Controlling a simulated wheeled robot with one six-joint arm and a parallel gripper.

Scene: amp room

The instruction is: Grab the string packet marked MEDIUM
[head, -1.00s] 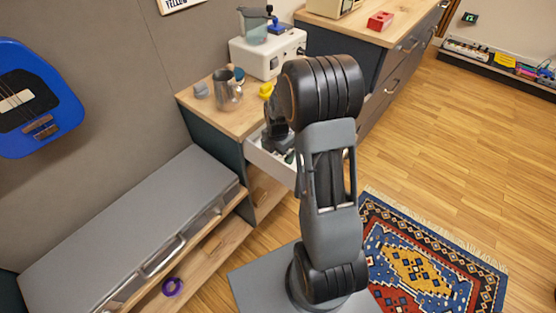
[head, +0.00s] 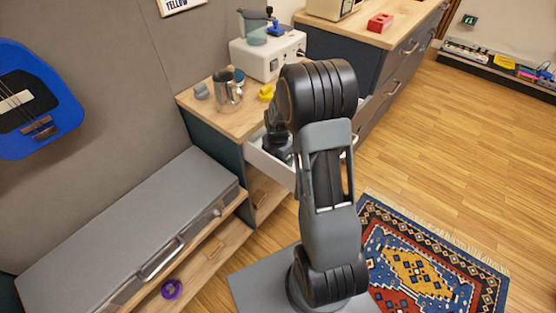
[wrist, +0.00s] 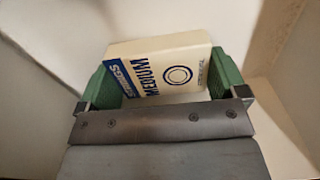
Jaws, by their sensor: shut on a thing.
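The string packet marked MEDIUM (wrist: 160,66) is cream with blue print and a blue ring, and its label faces the wrist camera. In the wrist view it sits between the two green fingers of my gripper (wrist: 160,78), which are shut on it from both sides. Pale drawer walls surround it. In the head view my gripper is down in the open white drawer (head: 266,165), mostly hidden by my arm, and the packet cannot be made out there.
The cabinet top (head: 243,121) above the drawer holds a metal jug (head: 228,91), a grey item (head: 201,90), and a yellow item (head: 267,92). A white machine (head: 262,57) stands behind. A patterned rug (head: 420,262) lies on the floor to the right.

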